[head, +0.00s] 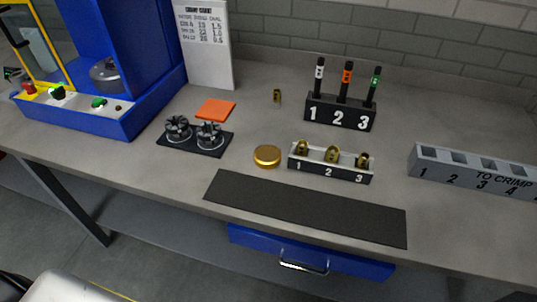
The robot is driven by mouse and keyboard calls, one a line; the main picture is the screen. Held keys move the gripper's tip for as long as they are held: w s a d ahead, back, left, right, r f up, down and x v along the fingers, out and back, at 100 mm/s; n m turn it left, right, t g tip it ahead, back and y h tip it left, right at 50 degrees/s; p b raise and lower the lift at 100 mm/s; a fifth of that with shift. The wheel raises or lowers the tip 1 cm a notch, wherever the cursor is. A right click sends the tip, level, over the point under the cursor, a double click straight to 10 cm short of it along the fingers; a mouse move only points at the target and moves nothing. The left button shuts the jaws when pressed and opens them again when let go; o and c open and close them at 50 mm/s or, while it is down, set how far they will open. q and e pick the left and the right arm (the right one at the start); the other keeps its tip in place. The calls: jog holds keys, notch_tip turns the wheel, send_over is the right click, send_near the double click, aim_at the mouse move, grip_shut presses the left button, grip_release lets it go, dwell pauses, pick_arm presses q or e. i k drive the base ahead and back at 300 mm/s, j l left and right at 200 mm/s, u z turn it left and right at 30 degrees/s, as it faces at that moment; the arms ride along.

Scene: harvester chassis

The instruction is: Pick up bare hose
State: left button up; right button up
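I see no bare hose that I can make out on the bench. The grey rack marked TO CRIMP (473,180) stands at the right with numbered slots. Its slots look empty, and its right end is cut off by the picture edge. Neither of my grippers is in view.
A blue machine (155,118) stands at the left. Dies on a black mat (195,151), an orange square (215,109), a gold disc (267,155), a brass-fitting rack (330,172) and a marker holder (341,113) occupy the middle. A dark mat (305,207) lies bare along the front.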

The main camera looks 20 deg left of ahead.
aim_at(320, 65)
jog(key=l+u, duration=0.25)
jog(key=l, duration=1.65)
